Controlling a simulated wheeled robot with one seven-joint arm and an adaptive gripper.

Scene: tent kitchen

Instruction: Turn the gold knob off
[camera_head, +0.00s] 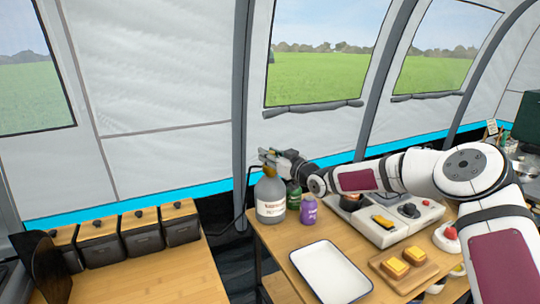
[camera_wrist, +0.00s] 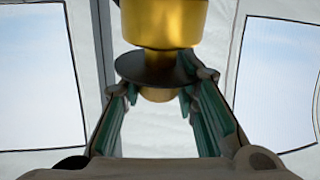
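A gold fitting (camera_wrist: 165,22) fills the top middle of the wrist view, with a dark round disc (camera_wrist: 157,68) under it and a smaller gold end (camera_wrist: 158,95) below the disc. I cannot tell which gold part is the knob. My gripper (camera_wrist: 159,100) has its two teal-padded fingers apart, one on each side of the small gold end, with no clear contact. In the head view my gripper (camera_head: 274,156) is at the top of a grey labelled bottle (camera_head: 270,208), where a little gold shows; the fingers largely hide the fitting.
A purple container (camera_head: 308,212) and a dark green bottle (camera_head: 293,196) stand beside the grey bottle. A stove (camera_head: 378,232), a white tray (camera_head: 328,270) and a board with yellow-topped pieces (camera_head: 390,280) are on the wooden table. Dark bins (camera_head: 142,238) stand at left.

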